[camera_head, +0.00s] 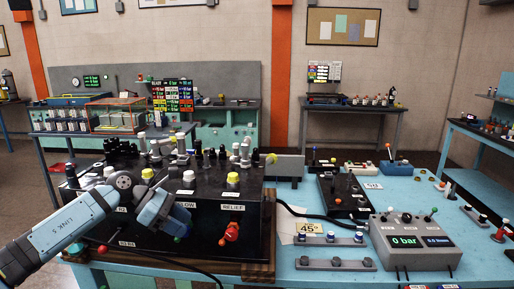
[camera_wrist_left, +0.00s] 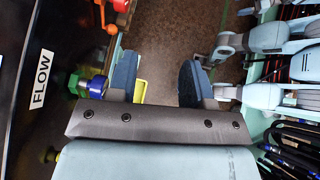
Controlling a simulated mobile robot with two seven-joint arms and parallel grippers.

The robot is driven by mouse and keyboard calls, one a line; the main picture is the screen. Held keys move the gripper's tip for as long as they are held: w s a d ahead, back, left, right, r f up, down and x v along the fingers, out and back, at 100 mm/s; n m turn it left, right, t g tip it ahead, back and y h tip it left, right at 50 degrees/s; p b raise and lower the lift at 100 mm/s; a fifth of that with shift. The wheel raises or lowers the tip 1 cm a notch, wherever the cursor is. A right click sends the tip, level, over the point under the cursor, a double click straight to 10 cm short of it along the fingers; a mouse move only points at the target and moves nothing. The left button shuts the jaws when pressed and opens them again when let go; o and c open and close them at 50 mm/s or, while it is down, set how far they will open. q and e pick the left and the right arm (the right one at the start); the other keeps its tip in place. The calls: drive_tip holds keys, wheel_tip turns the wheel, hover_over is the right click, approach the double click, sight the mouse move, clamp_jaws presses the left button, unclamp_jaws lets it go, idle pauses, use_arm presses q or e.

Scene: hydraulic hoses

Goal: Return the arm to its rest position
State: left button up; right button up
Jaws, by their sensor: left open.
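My left gripper (camera_head: 180,218) reaches in from the left in the head view, in front of the black hydraulic block (camera_head: 205,255) with its knobs and labels. In the left wrist view the gripper (camera_wrist_left: 158,80) shows two blue fingers spread apart with nothing held between them. The FLOW label (camera_wrist_left: 41,79) and a blue-capped fitting (camera_wrist_left: 96,85) lie to the left of the fingers. In the head view the arm covers part of the block's front left. My right gripper does not show in the head view.
The RELIEF label (camera_head: 232,208) and a red fitting (camera_head: 231,232) are right of the gripper on the block. A grey gauge box (camera_head: 415,243) stands on the blue table (camera_head: 490,262) at right. Dark hoses (camera_wrist_left: 290,150) show at the wrist view's lower right.

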use_arm(q)
drive_tip(key=s+d+f+n+t+h+p, duration=0.1)
drive_tip(key=s+d+f+n+t+h, duration=0.85)
drive_tip(key=n, duration=0.95)
drive_tip(key=s+a+f+n+y, duration=0.5)
drive_tip(key=s+f+n+y, duration=0.3)
drive_tip(key=s+f+n, duration=0.3)
drive_tip(key=s+a+f+n+y+p, duration=0.1)
drive_tip(key=s+a+f+n+y, duration=0.4)
drive_tip(key=s+f+n+y, duration=0.4)
drive_tip(key=s+f+n+t, duration=0.1)
drive_tip(key=s+n, duration=0.4)
drive_tip(key=n, duration=0.6)
drive_tip(key=shift+s+f+p, duration=0.2)
drive_tip(key=shift+f+p, duration=0.1)
drive_tip(key=shift+f, duration=0.35)
